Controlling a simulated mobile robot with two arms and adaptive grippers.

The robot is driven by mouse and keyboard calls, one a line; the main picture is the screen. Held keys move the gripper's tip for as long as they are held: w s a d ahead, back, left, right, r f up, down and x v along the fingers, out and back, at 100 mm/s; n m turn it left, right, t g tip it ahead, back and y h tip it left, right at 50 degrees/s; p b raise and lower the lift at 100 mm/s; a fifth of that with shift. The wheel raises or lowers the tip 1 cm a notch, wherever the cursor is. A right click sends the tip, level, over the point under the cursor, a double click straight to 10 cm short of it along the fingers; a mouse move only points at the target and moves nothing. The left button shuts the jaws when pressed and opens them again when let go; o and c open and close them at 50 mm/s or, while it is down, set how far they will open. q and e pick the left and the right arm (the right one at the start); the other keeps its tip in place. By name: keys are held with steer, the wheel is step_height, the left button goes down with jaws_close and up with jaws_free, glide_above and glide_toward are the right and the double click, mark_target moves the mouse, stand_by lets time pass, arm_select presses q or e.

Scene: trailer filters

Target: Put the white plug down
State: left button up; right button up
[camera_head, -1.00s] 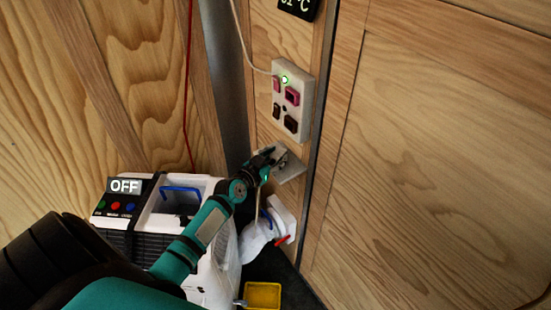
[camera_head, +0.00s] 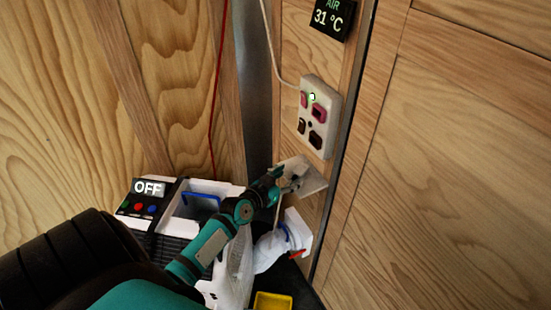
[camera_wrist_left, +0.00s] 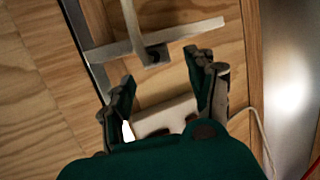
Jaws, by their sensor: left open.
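My left gripper (camera_head: 288,181) is at the small pale wall shelf (camera_head: 314,181), below the socket panel. It is open. A small pale shape (camera_head: 291,184) shows at its fingertips in the head view; it may be the white plug, but I cannot tell its outline or whether it touches the shelf. In the left wrist view the two fingers (camera_wrist_left: 165,90) stand apart. A pale block (camera_wrist_left: 166,117) shows between them, and I cannot tell whether it is the plug or the panel's edge. The right gripper is not in view.
The socket panel (camera_head: 319,116) has a lit green light and a thin white cord. A white machine with an OFF display (camera_head: 149,188) stands at left. A white bag-like thing (camera_head: 270,250) hangs below the shelf. A yellow tray (camera_head: 272,301) is at the bottom.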

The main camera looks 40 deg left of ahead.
arm_select(q)
steer(key=v, duration=0.7)
steer(key=d+f+g+h, duration=0.1)
steer(key=d+f, duration=0.6)
steer(key=d, duration=0.4)
steer(key=s+d+f+m+g, duration=0.15)
steer(key=s+f, duration=0.35)
steer(key=f, duration=0.5)
steer(key=s+f+n+g, duration=0.1)
steer(key=s+f+g, duration=0.25)
steer(key=f, duration=0.55)
steer(key=s+f+g, duration=0.2)
steer(key=s+f, duration=0.4)
steer(key=s, duration=0.4)
steer(key=s+d+f+m+g, duration=0.1)
steer(key=s+f+g, duration=0.2)
steer(key=s+f, duration=0.4)
steer(key=s+f+m+g+y, duration=0.1)
steer(key=s+f+g, duration=0.2)
steer(key=s+f, duration=0.4)
steer(key=s, duration=0.8)
steer(key=shift+d, duration=0.3)
